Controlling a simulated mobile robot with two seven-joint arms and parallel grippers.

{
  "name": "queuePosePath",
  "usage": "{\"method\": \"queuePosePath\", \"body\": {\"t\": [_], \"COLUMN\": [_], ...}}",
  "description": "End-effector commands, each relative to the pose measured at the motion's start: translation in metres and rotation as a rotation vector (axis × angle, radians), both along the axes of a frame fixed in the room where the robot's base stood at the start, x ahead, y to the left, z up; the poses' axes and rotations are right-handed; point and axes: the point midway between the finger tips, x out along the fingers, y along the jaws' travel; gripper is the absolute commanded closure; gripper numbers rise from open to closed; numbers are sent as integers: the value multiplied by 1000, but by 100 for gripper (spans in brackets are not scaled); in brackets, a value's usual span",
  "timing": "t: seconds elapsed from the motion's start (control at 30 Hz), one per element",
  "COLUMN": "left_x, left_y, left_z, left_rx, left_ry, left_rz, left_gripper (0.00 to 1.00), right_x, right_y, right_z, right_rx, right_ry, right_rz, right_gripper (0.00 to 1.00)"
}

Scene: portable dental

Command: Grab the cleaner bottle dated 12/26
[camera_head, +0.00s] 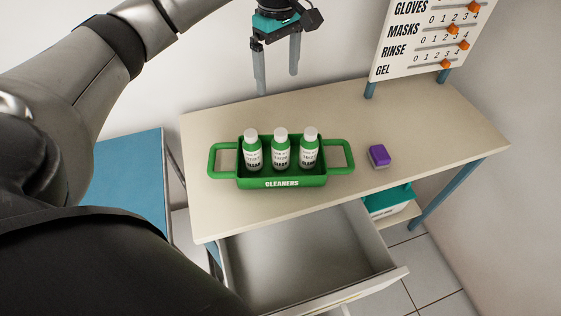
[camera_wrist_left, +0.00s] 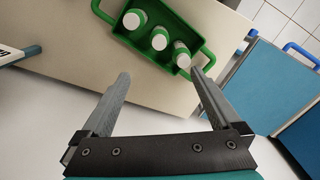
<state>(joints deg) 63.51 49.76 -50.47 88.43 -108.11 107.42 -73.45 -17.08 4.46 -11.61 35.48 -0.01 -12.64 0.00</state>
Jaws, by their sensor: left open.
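Three white-capped green cleaner bottles with white labels stand upright in a green tray (camera_head: 285,183) marked CLEANERS: the left bottle (camera_head: 252,152), the middle bottle (camera_head: 280,150) and the right bottle (camera_head: 309,150). The label print is too small to read the dates. My left gripper (camera_head: 277,82) is open and empty, above the back of the table and apart from the bottles. In the left wrist view its two fingers (camera_wrist_left: 160,82) point toward the tray (camera_wrist_left: 190,22), with the three caps seen from above. My right gripper is not in view.
The tray stands on a beige table (camera_head: 420,120). A purple block (camera_head: 379,155) lies to its right. A board with orange sliders (camera_head: 425,35) stands at the back right. An open empty drawer (camera_head: 300,262) juts out in front. A blue surface (camera_head: 125,185) is at the left.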

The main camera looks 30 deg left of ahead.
Motion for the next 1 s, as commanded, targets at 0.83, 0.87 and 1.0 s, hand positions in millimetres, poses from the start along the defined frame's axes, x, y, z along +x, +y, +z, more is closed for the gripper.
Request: {"method": "queuePosePath", "body": {"t": [0.83, 0.87, 1.0], "left_x": [-1, -1, -1], "left_y": [-1, -1, -1], "left_z": [-139, -144, -160], "left_rx": [-1, 0, -1], "left_ry": [4, 4, 2], "left_rz": [1, 1, -1], "left_gripper": [3, 3, 3], "right_x": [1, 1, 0], "right_y": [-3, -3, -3], "right_z": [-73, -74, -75], "right_rx": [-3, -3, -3], "right_ry": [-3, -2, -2], "right_rz": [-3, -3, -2], "right_gripper": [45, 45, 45]}}
